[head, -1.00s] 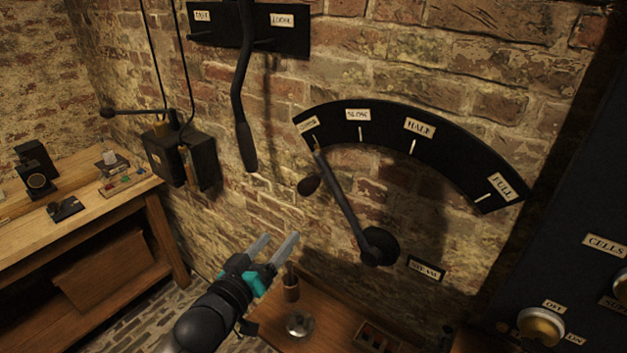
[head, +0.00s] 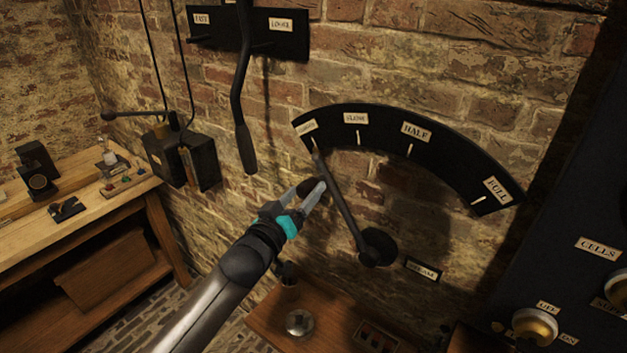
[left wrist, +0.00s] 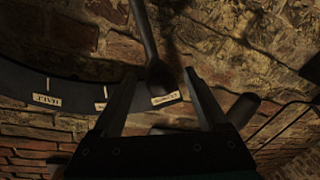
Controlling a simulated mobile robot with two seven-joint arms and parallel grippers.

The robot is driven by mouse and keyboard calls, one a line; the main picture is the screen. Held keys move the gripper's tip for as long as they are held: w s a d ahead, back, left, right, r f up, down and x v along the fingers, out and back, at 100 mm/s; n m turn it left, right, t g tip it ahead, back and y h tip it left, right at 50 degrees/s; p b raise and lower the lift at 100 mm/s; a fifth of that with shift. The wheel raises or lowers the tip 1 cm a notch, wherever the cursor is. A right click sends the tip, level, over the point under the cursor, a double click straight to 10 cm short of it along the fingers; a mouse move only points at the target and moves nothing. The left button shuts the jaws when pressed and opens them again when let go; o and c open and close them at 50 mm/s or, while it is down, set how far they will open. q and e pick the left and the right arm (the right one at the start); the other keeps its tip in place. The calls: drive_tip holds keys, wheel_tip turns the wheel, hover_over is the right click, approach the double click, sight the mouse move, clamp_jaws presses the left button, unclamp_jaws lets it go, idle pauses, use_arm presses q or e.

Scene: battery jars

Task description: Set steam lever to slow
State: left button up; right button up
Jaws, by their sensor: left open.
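In the left wrist view, upside down, the knob (left wrist: 160,78) shows between the open fingers (left wrist: 160,85). I cannot tell whether a finger touches it. My right gripper is not in view.
Another long dark lever (head: 240,110) hangs left of the plate, close to my left gripper. A wooden shelf (head: 265,318) with a small metal dish (head: 299,323) is below. A workbench (head: 90,215) stands left, and a dark panel with knobs (head: 535,326) is at the right.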

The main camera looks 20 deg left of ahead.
sight(313, 181)
use_arm(q)
drive_tip(key=shift+w+d, duration=0.25)
drive_tip(key=shift+w, duration=1)
drive_tip(key=shift+w+d, duration=0.2)
drive_tip(key=shift+w, duration=1.05)
drive_tip(key=shift+c, duration=0.2)
clamp_jaws()
